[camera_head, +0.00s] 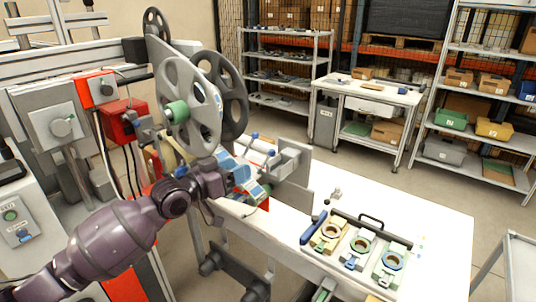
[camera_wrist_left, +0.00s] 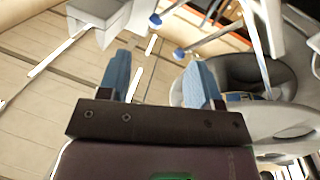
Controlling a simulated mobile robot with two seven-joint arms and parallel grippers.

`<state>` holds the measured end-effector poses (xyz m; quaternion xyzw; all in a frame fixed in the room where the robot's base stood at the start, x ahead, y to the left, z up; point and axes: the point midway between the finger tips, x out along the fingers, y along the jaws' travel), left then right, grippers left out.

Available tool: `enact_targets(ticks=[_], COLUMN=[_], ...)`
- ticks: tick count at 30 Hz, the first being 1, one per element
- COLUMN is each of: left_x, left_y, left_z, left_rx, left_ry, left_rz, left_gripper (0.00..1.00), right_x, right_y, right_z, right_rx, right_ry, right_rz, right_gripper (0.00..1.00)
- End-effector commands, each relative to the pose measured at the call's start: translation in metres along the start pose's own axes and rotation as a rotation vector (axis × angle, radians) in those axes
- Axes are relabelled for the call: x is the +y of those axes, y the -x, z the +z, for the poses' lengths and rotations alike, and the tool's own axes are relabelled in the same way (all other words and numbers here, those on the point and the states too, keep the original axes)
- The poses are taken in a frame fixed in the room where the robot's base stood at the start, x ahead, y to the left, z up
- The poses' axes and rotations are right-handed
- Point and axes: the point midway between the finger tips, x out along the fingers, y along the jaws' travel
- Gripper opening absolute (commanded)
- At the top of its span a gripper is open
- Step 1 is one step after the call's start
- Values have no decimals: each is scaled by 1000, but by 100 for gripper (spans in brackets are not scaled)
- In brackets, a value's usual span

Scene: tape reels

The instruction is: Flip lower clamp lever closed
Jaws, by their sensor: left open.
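Two clamp levers with blue ball knobs show beside the reels in the head view: one upper knob (camera_head: 255,136) and one lower knob (camera_head: 270,153). In the left wrist view two blue knobs (camera_wrist_left: 155,20) (camera_wrist_left: 179,53) on thin pale rods lie beyond my fingers; which is the lower one there I cannot tell. My left gripper (camera_head: 247,179) is open, its blue fingertips near the levers and just below them in the head view. Its fingers (camera_wrist_left: 158,80) stand apart in the wrist view with nothing between them. The clamp bases are partly hidden. My right gripper is out of view.
A grey reel (camera_head: 190,105) with a green hub and a dark reel (camera_head: 232,100) stand close above my left wrist. A grey block (camera_head: 292,165) is right of the levers. The white table (camera_head: 440,225) holds a tool rack with several ring-topped pieces (camera_head: 361,246).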

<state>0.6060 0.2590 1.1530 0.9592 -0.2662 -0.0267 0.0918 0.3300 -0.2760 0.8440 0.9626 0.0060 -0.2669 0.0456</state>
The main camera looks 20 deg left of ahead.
Motion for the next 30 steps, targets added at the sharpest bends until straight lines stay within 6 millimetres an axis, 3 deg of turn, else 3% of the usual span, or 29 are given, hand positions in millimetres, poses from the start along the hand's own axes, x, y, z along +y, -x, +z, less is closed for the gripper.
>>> enact_targets(ticks=[5, 21, 30], left_x=[0, 0, 1], left_y=[-14, -96, -109], left_z=[-4, -4, -3], left_rx=[4, 2, 2], left_ry=[4, 2, 2], left_rz=[5, 3, 4], left_gripper=[59, 59, 59], right_x=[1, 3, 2], right_y=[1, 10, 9], right_z=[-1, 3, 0], right_rx=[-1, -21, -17], right_ry=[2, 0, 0], right_rz=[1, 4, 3], right_gripper=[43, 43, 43])
